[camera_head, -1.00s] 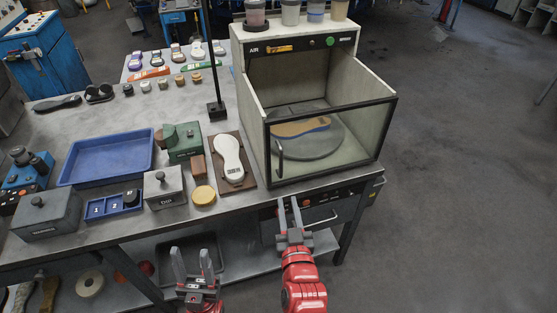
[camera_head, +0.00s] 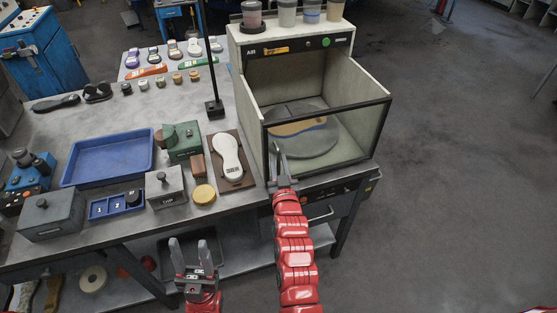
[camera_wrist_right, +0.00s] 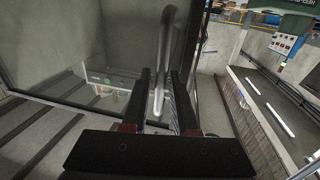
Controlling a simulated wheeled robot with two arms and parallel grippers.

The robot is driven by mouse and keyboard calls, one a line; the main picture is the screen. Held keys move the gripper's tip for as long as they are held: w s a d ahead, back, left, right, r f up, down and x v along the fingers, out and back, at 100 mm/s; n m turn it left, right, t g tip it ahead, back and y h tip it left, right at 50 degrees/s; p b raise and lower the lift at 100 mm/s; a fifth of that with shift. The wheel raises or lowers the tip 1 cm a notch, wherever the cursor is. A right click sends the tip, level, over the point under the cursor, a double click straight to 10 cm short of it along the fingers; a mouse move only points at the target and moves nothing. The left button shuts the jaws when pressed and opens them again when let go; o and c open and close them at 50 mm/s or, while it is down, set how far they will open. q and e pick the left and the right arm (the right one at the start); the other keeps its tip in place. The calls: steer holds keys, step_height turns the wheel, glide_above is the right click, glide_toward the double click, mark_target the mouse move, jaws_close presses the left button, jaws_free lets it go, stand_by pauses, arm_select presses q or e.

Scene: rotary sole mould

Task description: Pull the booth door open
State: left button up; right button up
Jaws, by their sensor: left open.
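The booth (camera_head: 376,72) stands on the right of the table, with its glass door (camera_head: 345,135) in a black frame across the lower front. The door looks closed. Its upright handle is at the door's left side; my right gripper (camera_head: 280,158) largely covers it in the head view. In the right wrist view the pale bar handle (camera_wrist_right: 167,45) runs down between the fingers of my right gripper (camera_wrist_right: 161,85). These fingers are open, one on each side of the bar, with gaps showing. My left gripper (camera_head: 194,252) is open and empty in front of the table.
A turntable (camera_head: 318,146) with a tan and blue sole (camera_head: 298,126) shows inside the booth. A white sole on a brown board (camera_head: 227,157), a blue tray (camera_head: 108,158) and grey boxes lie left of it. The floor right of the booth is clear.

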steer(key=shift+w, duration=0.1)
jaws_close()
stand_by(1.4)
